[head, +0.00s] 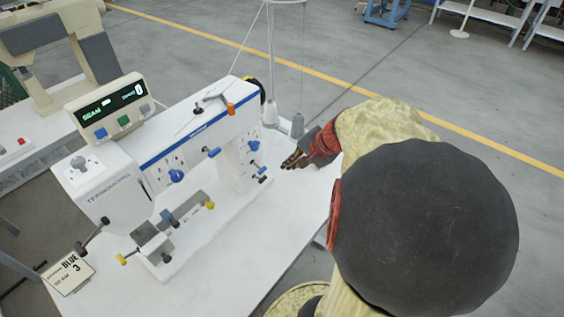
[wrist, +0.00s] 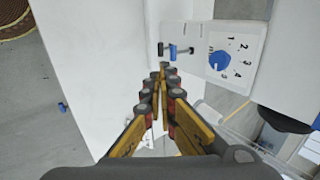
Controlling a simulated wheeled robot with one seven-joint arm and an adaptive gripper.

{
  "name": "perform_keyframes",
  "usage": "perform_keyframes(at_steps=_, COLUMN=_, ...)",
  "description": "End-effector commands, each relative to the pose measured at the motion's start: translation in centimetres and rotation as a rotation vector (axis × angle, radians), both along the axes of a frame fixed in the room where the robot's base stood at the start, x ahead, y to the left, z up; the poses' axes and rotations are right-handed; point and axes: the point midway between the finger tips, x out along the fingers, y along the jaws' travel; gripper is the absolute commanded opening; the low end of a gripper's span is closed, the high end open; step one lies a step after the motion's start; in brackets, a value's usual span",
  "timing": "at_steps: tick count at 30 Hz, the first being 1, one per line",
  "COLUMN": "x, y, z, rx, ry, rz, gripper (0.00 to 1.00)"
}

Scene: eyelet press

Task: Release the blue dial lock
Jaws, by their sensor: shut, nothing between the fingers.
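A white eyelet press with a blue stripe stands on a white table. A round blue dial (wrist: 220,60) sits on a white plate with printed numbers in the wrist view; in the head view a blue dial (head: 254,145) shows on the right end of the machine. Beside the dial in the wrist view is a small lever with a blue middle and dark ends (wrist: 173,52), perhaps the dial's lock. My gripper (head: 285,165) is shut and empty, just right of the machine's end. In the wrist view its fingertips (wrist: 163,68) point just below the lever; contact cannot be told.
Another blue knob (head: 176,176) and yellow-tipped levers (head: 209,205) are on the machine's front. A display box (head: 112,108) stands at its left. A card reading "BLUE 3" (head: 70,272) lies at the table's left. Thread stands (head: 297,126) rise behind. The front tabletop (head: 225,270) is clear.

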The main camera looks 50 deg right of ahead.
Motion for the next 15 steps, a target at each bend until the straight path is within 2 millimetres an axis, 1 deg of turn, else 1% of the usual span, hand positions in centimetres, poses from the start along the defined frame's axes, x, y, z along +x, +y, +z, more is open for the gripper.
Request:
perform_keyframes(at_steps=1, x=-0.5, y=-0.2, z=0.6, rx=-0.001, ry=-0.001, rz=-0.004, gripper=0.0)
perform_keyframes(at_steps=6, x=-1.5, y=-0.2, z=1.2, rx=-0.001, ry=0.0, rz=-0.001, gripper=0.0)
perform_keyframes(at_steps=15, x=-1.6, y=-0.1, z=1.2, rx=0.0, ry=0.0, rz=0.0, gripper=0.0)
